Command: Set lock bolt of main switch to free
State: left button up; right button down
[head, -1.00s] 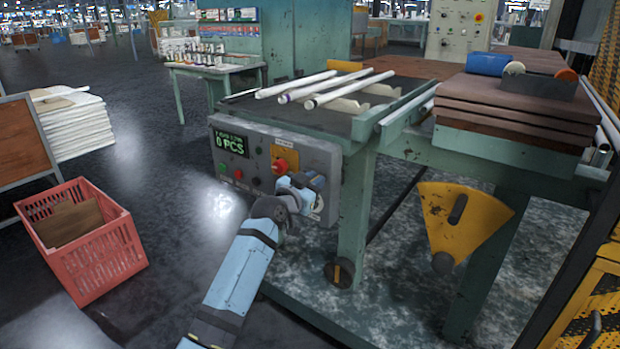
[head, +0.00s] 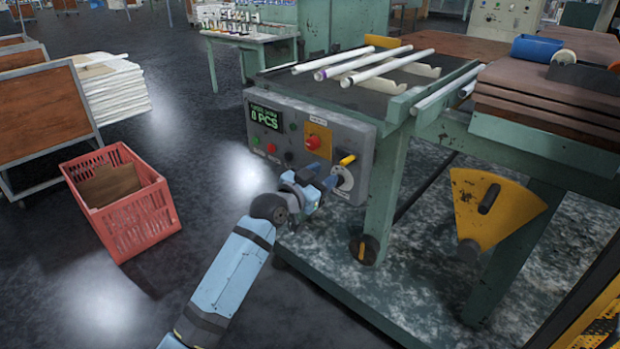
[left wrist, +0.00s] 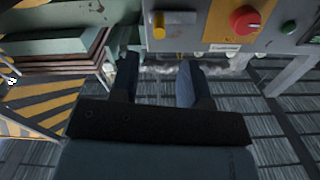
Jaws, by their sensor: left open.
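The main switch shows in the head view as a yellow handle (head: 347,160) above a pale round plate (head: 344,179), at the right end of the grey control panel (head: 365,140). In the left wrist view the yellow handle (left wrist: 158,26) stands beyond the fingers, near the top edge. My left gripper (head: 329,184) is open and empty, just left of and below the handle, apart from it. Its two fingers also show in the left wrist view (left wrist: 156,84) with a clear gap. The fingers partly hide the round plate. I cannot make out the lock bolt separately.
A red button (head: 312,143) on a yellow plate sits left of the switch; it also shows in the left wrist view (left wrist: 244,20). A green machine leg (head: 388,190) stands right of the panel. A red crate (head: 135,215) is on the floor at left.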

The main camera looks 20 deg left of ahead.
pick_arm(q)
jog(key=shift+p+v, duration=0.4)
jog(key=shift+v, duration=1.9)
